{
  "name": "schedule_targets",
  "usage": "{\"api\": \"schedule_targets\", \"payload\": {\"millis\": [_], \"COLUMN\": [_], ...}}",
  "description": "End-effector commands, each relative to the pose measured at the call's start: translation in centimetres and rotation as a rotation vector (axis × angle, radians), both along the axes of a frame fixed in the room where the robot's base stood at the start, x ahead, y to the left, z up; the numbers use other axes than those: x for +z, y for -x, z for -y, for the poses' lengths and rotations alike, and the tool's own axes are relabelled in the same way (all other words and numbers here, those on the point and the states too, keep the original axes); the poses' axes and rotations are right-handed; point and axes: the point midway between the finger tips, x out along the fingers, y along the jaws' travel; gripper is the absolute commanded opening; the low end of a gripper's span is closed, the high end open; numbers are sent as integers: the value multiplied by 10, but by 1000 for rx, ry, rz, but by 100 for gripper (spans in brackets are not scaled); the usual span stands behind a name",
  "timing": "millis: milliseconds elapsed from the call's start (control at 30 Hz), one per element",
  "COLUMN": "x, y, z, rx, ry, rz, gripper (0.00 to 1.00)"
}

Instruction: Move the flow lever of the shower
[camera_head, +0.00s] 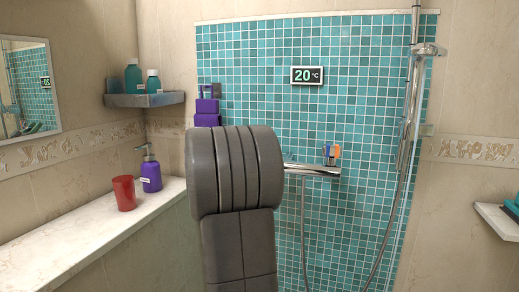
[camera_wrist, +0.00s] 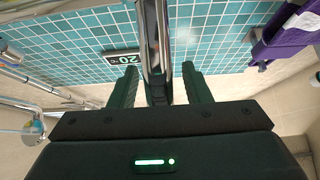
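The shower's chrome mixer bar (camera_head: 315,169) is on the teal tiled wall in the head view. A small orange and blue marked part (camera_head: 331,151) stands at its right end. My grey arm covers the mixer's left end and hides my gripper there. In the wrist view my gripper (camera_wrist: 160,80) has its two dark fingers apart. A shiny chrome bar (camera_wrist: 155,35) runs down from the top edge between them, with gaps visible on both sides. I cannot tell whether this bar is the flow lever or another part of the shower.
A display (camera_head: 307,75) reads 20 °C. The shower rail (camera_head: 411,100) and hose (camera_head: 388,235) are at the right. A red cup (camera_head: 124,193) and purple pump bottle (camera_head: 150,172) stand on the left ledge (camera_head: 80,235).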

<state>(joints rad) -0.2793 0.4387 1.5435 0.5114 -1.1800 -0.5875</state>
Motion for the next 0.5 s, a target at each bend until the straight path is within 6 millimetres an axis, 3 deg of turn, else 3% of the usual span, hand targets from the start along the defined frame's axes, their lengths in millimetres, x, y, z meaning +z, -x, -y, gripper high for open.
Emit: {"api": "schedule_targets", "payload": {"millis": [267,500], "x": [-3,-28], "y": [4,35], "z": [-1,-13], "rx": [1,4], "ry": [1,1], "rz": [0,-1], "gripper": [44,44]}}
